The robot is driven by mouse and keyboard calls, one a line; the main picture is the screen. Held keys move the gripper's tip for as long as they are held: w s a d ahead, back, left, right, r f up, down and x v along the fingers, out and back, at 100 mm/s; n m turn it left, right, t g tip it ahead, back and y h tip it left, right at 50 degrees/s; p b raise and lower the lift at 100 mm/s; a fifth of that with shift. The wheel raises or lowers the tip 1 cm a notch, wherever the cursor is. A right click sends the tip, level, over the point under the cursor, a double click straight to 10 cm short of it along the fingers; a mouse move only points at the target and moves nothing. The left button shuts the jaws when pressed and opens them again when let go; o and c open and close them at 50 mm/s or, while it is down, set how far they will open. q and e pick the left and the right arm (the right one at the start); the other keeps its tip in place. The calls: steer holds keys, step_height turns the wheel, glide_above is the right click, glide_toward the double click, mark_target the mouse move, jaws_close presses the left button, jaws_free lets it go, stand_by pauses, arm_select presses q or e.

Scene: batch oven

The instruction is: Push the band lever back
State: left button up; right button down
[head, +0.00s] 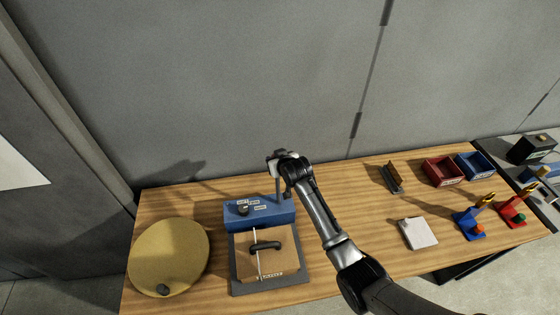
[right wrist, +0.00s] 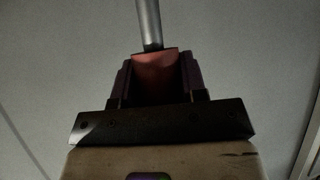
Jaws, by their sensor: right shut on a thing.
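The band lever is a grey rod (head: 278,187) rising from the back right of a blue machine (head: 262,213). In the right wrist view the rod (right wrist: 149,22) meets a red grip. My right gripper (head: 284,165) is at the lever's top and hides the grip in the head view. In the right wrist view my right gripper (right wrist: 156,72) is shut on this red grip (right wrist: 156,68), with a dark finger on each side. The lever stands nearly upright. My left gripper is not in view.
A tan board with a black handle (head: 265,246) lies before the machine. A round yellow disc (head: 168,257) is at left. A white pad (head: 418,233), a dark bracket (head: 392,178), red bin (head: 444,171) and blue bin (head: 475,166) stand at right. Bare wood (head: 345,190) lies between.

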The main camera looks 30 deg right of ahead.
steer(key=shift+d+f, duration=0.1)
steer(key=shift+f, duration=0.1)
steer(key=c, duration=1.1)
jaws_free()
steer(key=shift+o, duration=0.8)
steer(key=shift+w+r, duration=0.1)
steer(key=shift+o, duration=1.4)
steer(key=shift+r, duration=0.1)
steer(key=shift+s+r, duration=0.25)
steer(key=shift+s, duration=0.15)
steer(key=b+v, duration=0.1)
steer(key=v, duration=1.2)
steer(key=shift+w, duration=0.1)
